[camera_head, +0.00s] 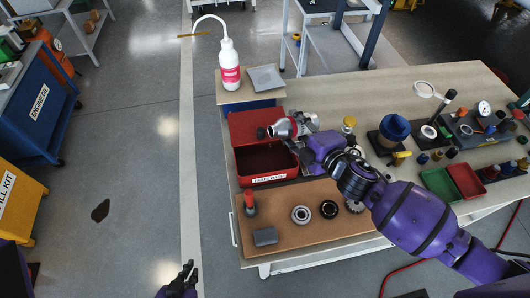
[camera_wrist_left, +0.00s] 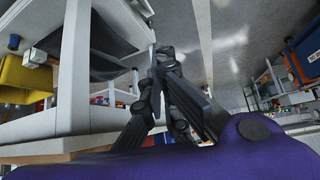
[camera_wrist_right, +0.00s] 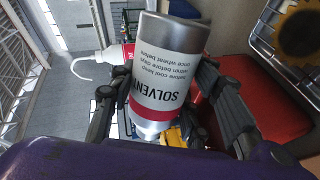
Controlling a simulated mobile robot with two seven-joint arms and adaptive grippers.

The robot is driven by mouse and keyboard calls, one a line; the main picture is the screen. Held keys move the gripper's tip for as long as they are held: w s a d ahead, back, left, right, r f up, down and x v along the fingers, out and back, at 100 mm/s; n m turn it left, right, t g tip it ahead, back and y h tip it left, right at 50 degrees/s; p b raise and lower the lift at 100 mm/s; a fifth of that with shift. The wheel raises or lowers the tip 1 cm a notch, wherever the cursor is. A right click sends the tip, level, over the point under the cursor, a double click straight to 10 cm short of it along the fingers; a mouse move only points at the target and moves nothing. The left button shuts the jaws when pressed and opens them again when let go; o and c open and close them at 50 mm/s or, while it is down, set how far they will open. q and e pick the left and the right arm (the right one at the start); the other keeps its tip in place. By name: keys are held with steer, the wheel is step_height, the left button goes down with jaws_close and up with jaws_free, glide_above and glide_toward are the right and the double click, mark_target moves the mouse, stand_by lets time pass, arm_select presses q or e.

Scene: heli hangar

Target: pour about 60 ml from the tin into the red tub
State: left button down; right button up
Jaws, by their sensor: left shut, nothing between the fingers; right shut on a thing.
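My right gripper (camera_head: 305,141) is shut around the tin. The right wrist view shows the tin (camera_wrist_right: 165,85) between the fingers, with its SOLVENT label and red band. The red tub (camera_head: 234,152) stands open on the table with a white label on its front. Its inside is dark, and no liquid stream can be made out. My left gripper (camera_head: 188,270) is shut and empty, low beside the table's left side; it also shows in the left wrist view (camera_wrist_left: 165,55).
A white wash bottle (camera_head: 229,68) stands behind the tub, near a grey plate (camera_head: 265,78). A brown board (camera_head: 335,225) in front carries rings and a red-topped part. A blue funnel (camera_head: 394,128) and small green and red trays (camera_head: 465,181) are to the right.

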steer(key=shift+a+r, duration=0.1)
steer(key=shift+r, duration=0.2)
steer(key=shift+f, duration=0.2)
steer(key=shift+r+n+p, duration=0.1)
steer(key=shift+n+p, duration=0.2)
steer(key=shift+w, duration=0.15)
steer(key=shift+d, duration=0.3)
steer(key=shift+d+n+h, duration=0.2)
steer(key=shift+n+h, duration=0.1)
steer(key=shift+d+f+p, duration=0.1)
steer(key=shift+f+p, duration=0.15)
steer(key=shift+p, duration=0.05)
stand_by(0.3)
steer(key=shift+r+n, duration=0.1)
steer(key=shift+n, duration=0.2)
